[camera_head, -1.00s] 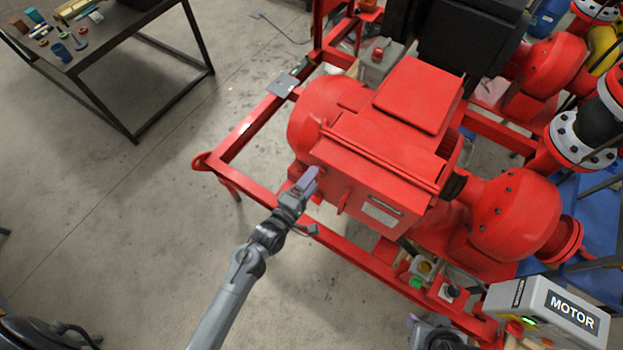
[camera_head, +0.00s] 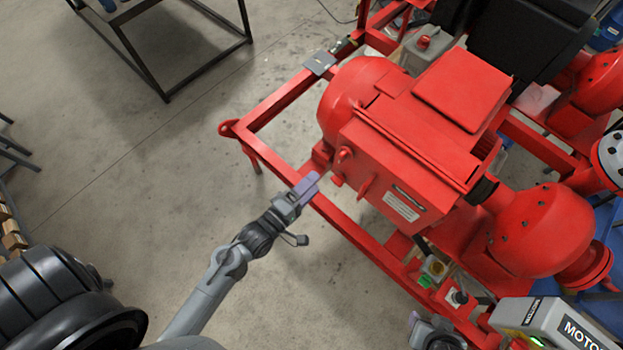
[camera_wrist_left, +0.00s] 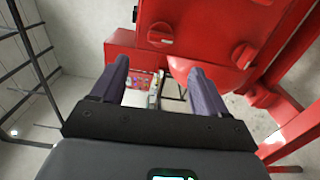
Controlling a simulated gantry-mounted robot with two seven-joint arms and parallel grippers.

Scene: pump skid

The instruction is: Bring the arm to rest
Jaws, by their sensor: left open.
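My left gripper (camera_head: 306,186) is at the end of my grey arm, which comes in from the lower left in the head view. It is open and empty, with its purple fingers spread apart in the left wrist view (camera_wrist_left: 158,82). It is in front of the red pump skid (camera_head: 270,112), near the red motor housing (camera_head: 400,150). I cannot tell how wide the space to the housing is. Part of what looks like my right gripper (camera_head: 425,328) shows at the bottom edge; its fingers are not clear.
The red skid frame and motor fill the right half. A grey box labelled MOTOR (camera_head: 545,322) stands at the lower right. A dark table (camera_head: 165,92) is at the upper left, and a black ribbed object (camera_head: 50,290) at the lower left. Bare floor lies between them.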

